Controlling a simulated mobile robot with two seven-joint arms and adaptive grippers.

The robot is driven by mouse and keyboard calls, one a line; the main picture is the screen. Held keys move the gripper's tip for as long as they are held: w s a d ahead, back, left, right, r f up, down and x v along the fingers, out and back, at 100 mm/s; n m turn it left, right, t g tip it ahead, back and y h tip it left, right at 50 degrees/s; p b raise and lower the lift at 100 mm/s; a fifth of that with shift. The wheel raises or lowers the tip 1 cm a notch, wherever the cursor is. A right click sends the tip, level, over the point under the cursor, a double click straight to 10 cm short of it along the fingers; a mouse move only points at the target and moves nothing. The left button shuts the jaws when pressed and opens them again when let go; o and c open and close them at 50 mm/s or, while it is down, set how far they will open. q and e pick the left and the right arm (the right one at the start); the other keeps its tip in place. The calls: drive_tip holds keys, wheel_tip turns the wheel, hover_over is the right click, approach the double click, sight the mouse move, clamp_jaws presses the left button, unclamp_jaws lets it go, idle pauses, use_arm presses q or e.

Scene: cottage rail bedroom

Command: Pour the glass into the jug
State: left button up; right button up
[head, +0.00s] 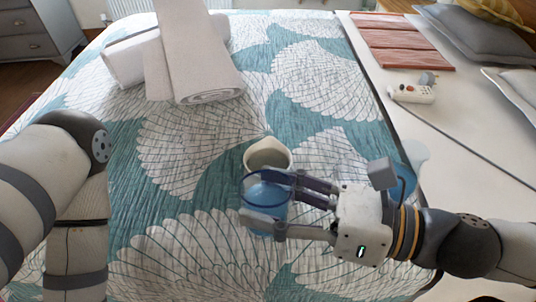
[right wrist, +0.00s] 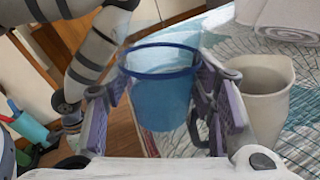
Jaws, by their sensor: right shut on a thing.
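The glass (head: 266,192) is blue and see-through with a dark blue rim. My right gripper (head: 262,205) is shut on its sides. In the right wrist view the glass (right wrist: 162,95) sits between the two fingers, roughly upright. I cannot tell how much it holds. The jug (head: 268,153) is cream-grey with a pouring lip and an open top. It stands just beyond the glass in the head view, partly hidden by it. In the right wrist view the jug (right wrist: 263,95) is right of the gripper. My left gripper is out of view; only its arm shows.
Rolled white towels (head: 198,60) lie on the patterned bedspread (head: 190,150). A pale blue translucent vessel (head: 416,155) stands behind my right wrist, partly hidden. A white controller (head: 411,93), a reddish slatted panel (head: 400,40) and grey cushions (head: 470,32) lie at the right.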

sight(284, 178)
drive_tip(key=shift+w+r+m+g+h+b, duration=0.15)
drive_tip(key=shift+w+r+m+g+b, duration=0.1)
drive_tip(key=shift+w+m, duration=0.25)
drive_tip(key=shift+w+r+m+g+h+b, duration=0.1)
drive_tip(key=shift+w+r+m+g+h, duration=0.1)
drive_tip(key=shift+w+m, duration=0.3)
drive_tip(key=shift+w+f+m+b, duration=0.3)
drive_tip(key=shift+f+m+b, duration=0.3)
drive_tip(key=shift+b, duration=0.25)
drive_tip(key=shift+w, duration=0.15)
drive_tip(key=shift+r+m+g, duration=0.35)
drive_tip(key=shift+r+m, duration=0.05)
drive_tip(key=shift+r, duration=0.05)
drive_tip(key=shift+w+r+b, duration=0.1)
drive_tip(key=shift+r+b, duration=0.1)
drive_tip(key=shift+b, duration=0.2)
drive_tip(key=shift+f+m+g+h+b, duration=0.3)
drive_tip(key=shift+m+b, duration=0.45)
drive_tip(key=shift+m, duration=0.15)
drive_tip(key=shift+r, duration=0.2)
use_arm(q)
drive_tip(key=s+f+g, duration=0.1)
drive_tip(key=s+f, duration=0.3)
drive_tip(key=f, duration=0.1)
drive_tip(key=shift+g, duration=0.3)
use_arm(e)
drive_tip(key=shift+f, duration=0.15)
